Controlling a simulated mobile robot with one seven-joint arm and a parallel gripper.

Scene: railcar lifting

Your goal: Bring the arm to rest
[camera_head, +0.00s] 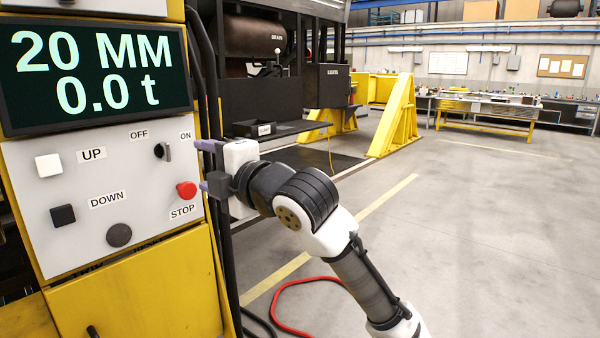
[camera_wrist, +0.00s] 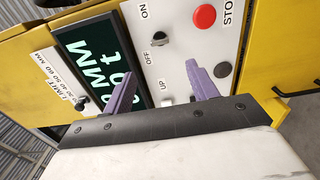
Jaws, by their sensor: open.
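My gripper (camera_head: 205,167) is in front of the right edge of the control panel (camera_head: 122,218) in the head view, near the black OFF/ON switch (camera_head: 161,151) and the red STOP button (camera_head: 186,189). In the wrist view my gripper (camera_wrist: 162,88) shows two purple fingers spread wide apart with nothing between them. The fingers point toward the panel face, and I see no clear contact. My arm bends down to the lower right of the head view.
A display (camera_head: 95,72) above the panel reads 20 MM and 0.0 t. The panel also carries a white UP button (camera_head: 48,165) and a black DOWN button (camera_head: 62,215). A red hose (camera_head: 283,318) lies on the floor. Open floor (camera_head: 500,230) spreads to the right.

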